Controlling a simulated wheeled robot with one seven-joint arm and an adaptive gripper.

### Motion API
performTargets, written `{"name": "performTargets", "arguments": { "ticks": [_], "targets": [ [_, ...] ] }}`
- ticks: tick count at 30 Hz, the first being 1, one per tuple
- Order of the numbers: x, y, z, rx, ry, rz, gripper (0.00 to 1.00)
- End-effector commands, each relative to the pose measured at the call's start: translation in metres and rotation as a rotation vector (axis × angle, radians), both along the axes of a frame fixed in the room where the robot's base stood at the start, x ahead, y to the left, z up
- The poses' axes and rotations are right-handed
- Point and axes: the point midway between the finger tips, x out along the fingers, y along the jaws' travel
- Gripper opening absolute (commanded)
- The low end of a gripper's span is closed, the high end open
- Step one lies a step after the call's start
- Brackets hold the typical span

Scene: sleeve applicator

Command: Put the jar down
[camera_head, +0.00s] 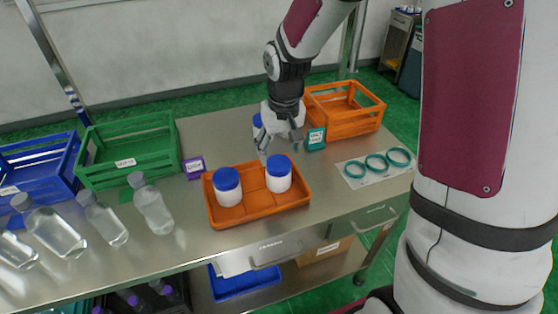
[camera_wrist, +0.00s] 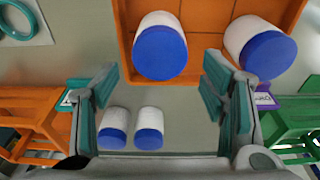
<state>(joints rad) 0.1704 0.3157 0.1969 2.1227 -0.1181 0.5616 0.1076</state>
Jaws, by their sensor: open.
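Several white jars with blue lids are in view. Two stand upright in the orange tray (camera_head: 232,222), a left jar (camera_head: 227,187) and a right jar (camera_head: 278,174). Both also show at the top of the wrist view, one jar (camera_wrist: 160,47) near the middle and one (camera_wrist: 260,48) to the right. Two more jars (camera_wrist: 113,128) (camera_wrist: 149,127) stand side by side on the table behind the tray; in the head view one jar (camera_head: 257,126) is partly hidden by my arm. My gripper (camera_head: 264,152) is open and empty above the table, just behind the tray. Its spread fingers (camera_wrist: 162,95) show in the wrist view.
A green crate (camera_head: 130,155) and blue crate (camera_head: 40,170) stand left, an orange crate (camera_head: 345,108) back right. Clear bottles (camera_head: 150,203) lie or stand front left. Teal rings (camera_head: 376,165) lie on a white sheet at right. Small purple (camera_head: 194,167) and teal (camera_head: 315,139) labels flank the tray area.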

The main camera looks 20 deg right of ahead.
Motion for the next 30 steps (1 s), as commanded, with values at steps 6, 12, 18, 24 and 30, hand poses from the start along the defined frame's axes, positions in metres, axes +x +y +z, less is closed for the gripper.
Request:
{"name": "performTargets", "arguments": {
  "ticks": [6,12,18,24,30],
  "targets": [
    [-0.004,0.0,0.02,-0.002,-0.003,0.001,0.66],
    [-0.029,-0.002,0.06,-0.028,-0.041,0.003,0.66],
    [-0.084,-0.005,0.117,-0.056,-0.106,0.001,0.66],
    [-0.145,-0.005,0.154,-0.058,-0.17,-0.006,0.66],
    [-0.203,-0.005,0.171,-0.039,-0.23,-0.004,0.66]
  ]
}}
